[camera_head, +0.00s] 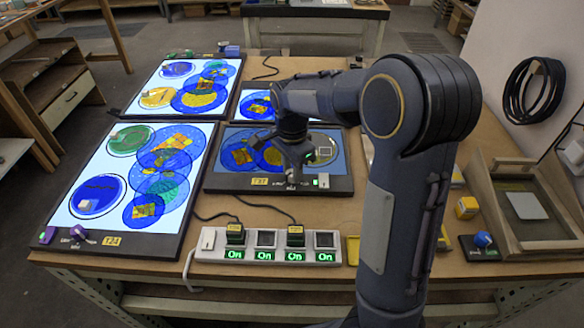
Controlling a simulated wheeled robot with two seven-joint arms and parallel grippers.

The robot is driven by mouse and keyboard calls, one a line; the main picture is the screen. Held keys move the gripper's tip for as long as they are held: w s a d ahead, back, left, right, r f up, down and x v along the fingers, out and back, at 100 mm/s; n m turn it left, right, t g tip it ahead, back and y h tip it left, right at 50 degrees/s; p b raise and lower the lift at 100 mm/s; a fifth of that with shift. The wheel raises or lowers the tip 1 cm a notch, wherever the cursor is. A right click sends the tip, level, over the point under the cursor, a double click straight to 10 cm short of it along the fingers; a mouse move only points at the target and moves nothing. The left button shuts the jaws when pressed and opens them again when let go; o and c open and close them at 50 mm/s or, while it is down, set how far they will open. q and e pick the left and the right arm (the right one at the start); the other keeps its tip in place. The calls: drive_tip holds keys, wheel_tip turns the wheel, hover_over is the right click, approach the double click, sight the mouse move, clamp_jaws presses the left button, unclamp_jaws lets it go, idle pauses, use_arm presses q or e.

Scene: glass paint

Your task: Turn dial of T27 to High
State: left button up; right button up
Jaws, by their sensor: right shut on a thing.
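The T27 light panel (222,182) lies in the middle of the table, its yellow label (261,181) on the front edge. Its surface is lit dimmer than the left panels and shows blue and yellow glass discs. My right gripper (293,178) points down at the panel's front edge, just right of the label, and is shut on the dial there. The dial is mostly hidden by the fingers, so its setting cannot be read. A white switch (323,180) with a small green light sits right of the gripper. My left gripper is out of view.
A power strip (212,256) with several green "On" displays lies in front of T27. Brighter panels, including T24 (75,218), lie left. A wooden tray (552,235) and a blue-knobbed device (483,240) stand right. My right arm covers the table's right middle.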

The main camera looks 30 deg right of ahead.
drive_tip(key=shift+n, duration=0.3)
drive_tip(key=n+p, duration=0.1)
drive_tip(key=n, duration=0.2)
drive_tip(key=shift+r+n, duration=0.1)
drive_tip(key=shift+n, duration=0.2)
drive_tip(key=n+p, duration=0.1)
drive_tip(key=n, duration=0.5)
drive_tip(key=shift+w, duration=0.1)
drive_tip(key=n, duration=0.5)
drive_tip(key=shift+n+p, duration=0.4)
drive_tip(key=n, duration=0.5)
drive_tip(key=shift+a, duration=0.1)
drive_tip(key=shift+n, duration=0.3)
drive_tip(key=o, duration=1)
